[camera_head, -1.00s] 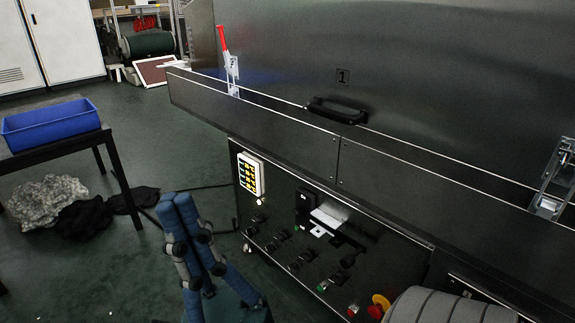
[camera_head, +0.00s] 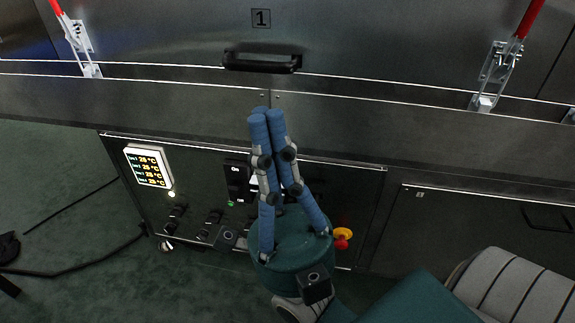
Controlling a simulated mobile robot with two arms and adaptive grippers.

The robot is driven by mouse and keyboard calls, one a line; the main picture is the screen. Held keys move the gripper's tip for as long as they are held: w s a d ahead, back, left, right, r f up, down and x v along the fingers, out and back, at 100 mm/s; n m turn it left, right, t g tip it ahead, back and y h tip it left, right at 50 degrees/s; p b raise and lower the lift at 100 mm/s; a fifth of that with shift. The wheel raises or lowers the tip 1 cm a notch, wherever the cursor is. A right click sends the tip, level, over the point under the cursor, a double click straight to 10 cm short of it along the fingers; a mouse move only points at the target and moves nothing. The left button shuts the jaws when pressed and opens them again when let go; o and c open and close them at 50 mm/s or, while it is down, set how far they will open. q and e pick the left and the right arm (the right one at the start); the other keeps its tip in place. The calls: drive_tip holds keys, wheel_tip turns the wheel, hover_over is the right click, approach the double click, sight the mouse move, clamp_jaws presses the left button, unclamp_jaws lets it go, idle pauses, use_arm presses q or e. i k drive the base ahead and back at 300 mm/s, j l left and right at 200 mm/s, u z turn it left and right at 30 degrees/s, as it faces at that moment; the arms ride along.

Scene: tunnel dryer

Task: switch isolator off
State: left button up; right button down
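The control panel (camera_head: 360,190) is on the front of the steel dryer. A black switch unit (camera_head: 237,180) on it has small "On" and "Off" markings; its right side is hidden behind my fingers. A red-and-yellow control (camera_head: 342,236) shows just right of my gripper. I cannot tell which of these is the isolator, nor its position. My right gripper (camera_head: 266,114) comes in from the lower right, with its blue fingers pointing up in front of the panel. Its fingertips are together with nothing visible between them. Contact with the panel cannot be told. My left gripper is not in view.
A lit temperature display (camera_head: 149,166) and several black knobs (camera_head: 212,222) are left of my gripper. Above are a black handle (camera_head: 262,61) and red-handled clamps (camera_head: 497,70). A cable (camera_head: 75,272) lies on the open green floor at left.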

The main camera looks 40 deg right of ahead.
sight(235, 186)
drive_tip(key=i+j+z, duration=0.1)
drive_tip(key=j+z, duration=0.3)
drive_tip(key=i+j+z, duration=0.1)
drive_tip(key=j+z, duration=0.5)
drive_tip(key=z, duration=0.15)
drive_tip(key=j+z, duration=0.4)
